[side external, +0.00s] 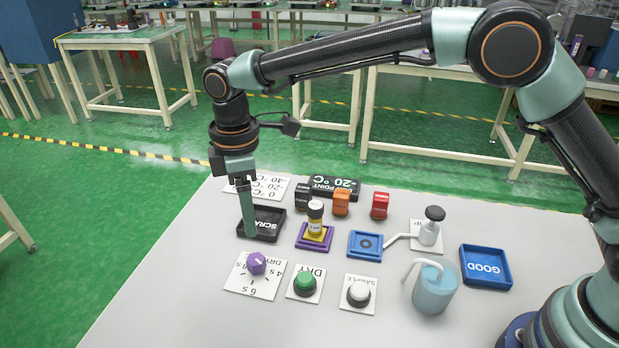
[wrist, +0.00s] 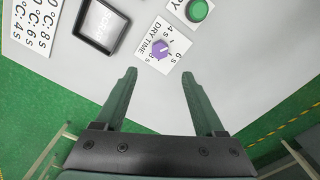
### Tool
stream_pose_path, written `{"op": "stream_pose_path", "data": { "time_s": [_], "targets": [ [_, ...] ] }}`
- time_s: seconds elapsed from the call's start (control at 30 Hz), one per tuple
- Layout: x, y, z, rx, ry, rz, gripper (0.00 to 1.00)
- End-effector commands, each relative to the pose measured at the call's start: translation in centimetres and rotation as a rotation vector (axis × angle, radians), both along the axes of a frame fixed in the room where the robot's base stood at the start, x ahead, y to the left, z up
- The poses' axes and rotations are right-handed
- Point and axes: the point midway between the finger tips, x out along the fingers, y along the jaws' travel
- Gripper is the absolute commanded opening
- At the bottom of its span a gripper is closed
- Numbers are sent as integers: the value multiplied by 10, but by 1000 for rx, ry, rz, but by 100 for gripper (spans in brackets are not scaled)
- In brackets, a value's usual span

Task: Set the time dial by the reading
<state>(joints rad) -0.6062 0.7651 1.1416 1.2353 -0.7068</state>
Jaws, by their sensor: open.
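The purple time dial (side external: 257,263) sits on a white card (side external: 240,284) marked in seconds at the table's front left. In the wrist view the dial (wrist: 161,49) lies just beyond my open fingertips, roughly centred between them and not touched. Its exact pointing cannot be told. My gripper (side external: 249,233) points down, empty, by the black scrap tray. The black dew point display (side external: 336,187) at the back reads -20. A white chart card (side external: 268,181) pairs temperatures with seconds; it also shows in the wrist view (wrist: 33,27), partly cut off.
The scrap tray (side external: 262,226) is behind the dial. Green (side external: 305,282) and white (side external: 358,292) buttons stand to its right. A vial (side external: 316,214) stands on a purple-edged stand. A blue pad (side external: 365,244), water cup (side external: 435,288) and blue GOOD tray (side external: 486,267) are farther right.

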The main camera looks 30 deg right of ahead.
Motion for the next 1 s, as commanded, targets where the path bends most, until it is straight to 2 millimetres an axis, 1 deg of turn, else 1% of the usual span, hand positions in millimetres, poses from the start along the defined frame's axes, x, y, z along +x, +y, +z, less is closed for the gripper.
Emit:
{"op": "stream_pose_path", "data": {
  "time_s": [0.17, 0.4, 0.6, 0.7, 0.8, 1.0],
  "targets": [
    [-1, -1, -25, -2, 4, -2, 71],
    [-1, -2, -72, -2, 4, -3, 71],
    [-1, -1, -101, -2, 1, -4, 71],
    [-1, -1, -110, -2, 1, -4, 71],
    [0, -1, -114, 0, 0, -4, 71],
    [0, -1, -116, 1, -1, -4, 71]
  ]
}}
